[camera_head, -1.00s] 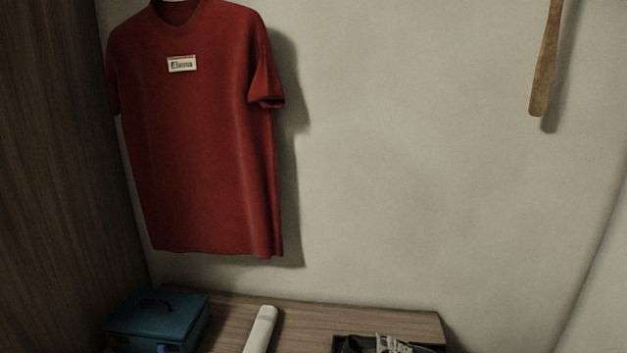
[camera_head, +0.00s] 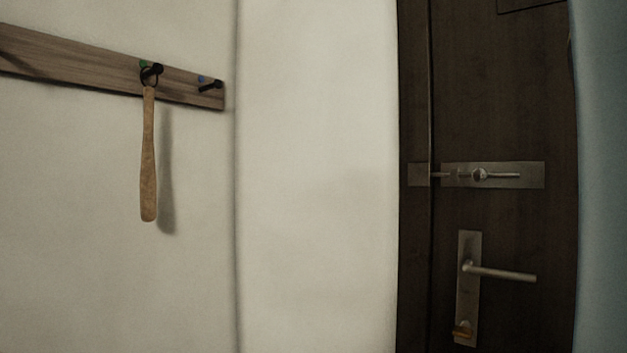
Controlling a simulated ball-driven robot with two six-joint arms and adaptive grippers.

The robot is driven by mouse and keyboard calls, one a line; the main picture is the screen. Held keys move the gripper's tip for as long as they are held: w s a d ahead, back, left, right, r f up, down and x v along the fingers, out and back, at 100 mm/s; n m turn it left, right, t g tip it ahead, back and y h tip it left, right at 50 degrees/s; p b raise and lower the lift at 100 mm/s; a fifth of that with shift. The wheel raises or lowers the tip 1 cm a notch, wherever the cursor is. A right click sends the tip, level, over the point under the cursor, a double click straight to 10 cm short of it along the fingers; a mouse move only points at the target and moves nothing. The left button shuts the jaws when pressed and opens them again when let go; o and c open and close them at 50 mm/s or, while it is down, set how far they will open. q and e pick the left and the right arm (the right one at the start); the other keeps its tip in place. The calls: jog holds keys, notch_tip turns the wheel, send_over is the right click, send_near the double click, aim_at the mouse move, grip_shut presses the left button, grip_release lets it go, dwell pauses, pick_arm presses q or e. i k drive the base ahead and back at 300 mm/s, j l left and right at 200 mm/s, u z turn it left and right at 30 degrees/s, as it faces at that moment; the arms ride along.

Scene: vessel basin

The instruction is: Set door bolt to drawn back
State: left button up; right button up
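The door bolt (camera_head: 480,174) is a metal slide with a knob on a grey plate, mounted on a dark wood door (camera_head: 505,110). Its rod runs left across the door's edge to a small plate (camera_head: 418,174) on the frame. It appears extended across the gap. Below it is a lever handle (camera_head: 500,272) on an upright plate with a brass-coloured turn piece (camera_head: 462,331) at the bottom. Neither of my grippers is in view.
A wooden rail (camera_head: 110,70) with dark hooks is on the left wall, and a long wooden shoehorn-like stick (camera_head: 148,160) hangs from one hook. A bare pale wall (camera_head: 315,180) lies between it and the door. A blue-grey surface (camera_head: 602,180) borders the right.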

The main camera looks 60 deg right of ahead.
aim_at(479, 174)
jog(key=z, duration=2.6)
